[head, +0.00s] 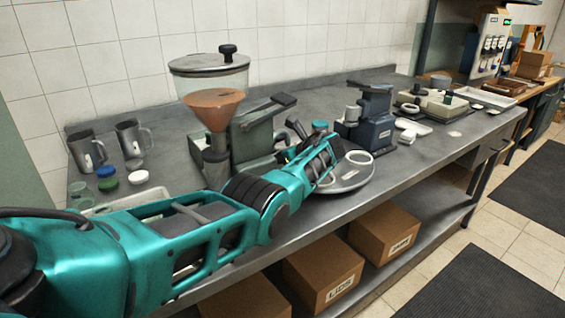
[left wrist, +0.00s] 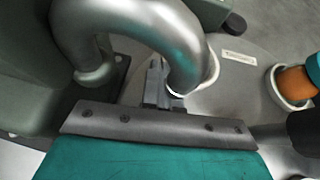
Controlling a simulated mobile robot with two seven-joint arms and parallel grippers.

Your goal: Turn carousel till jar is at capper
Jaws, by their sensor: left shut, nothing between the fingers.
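The carousel is a round grey disc (head: 350,179) at the bench's front edge, with white ring seats. In the left wrist view its grey surface (left wrist: 235,82) carries a small label. A jar with orange contents (left wrist: 296,84) and a teal lid sits in a white ring at the right there. In the head view a teal lid (head: 320,126) shows behind my gripper. The blue-grey capper (head: 372,118) stands behind and right of the disc. My left gripper (head: 328,172) is shut and empty over the disc; a curved grey pipe partly hides its fingers (left wrist: 160,88). My right gripper is out of view.
A filler with an orange-brown funnel (head: 214,108) stands left of the carousel, close to my arm. Metal jugs (head: 130,138) and coloured lids (head: 107,179) are at the left. White trays (head: 490,98) are at the far right. Cardboard boxes (head: 323,270) sit on the lower shelf.

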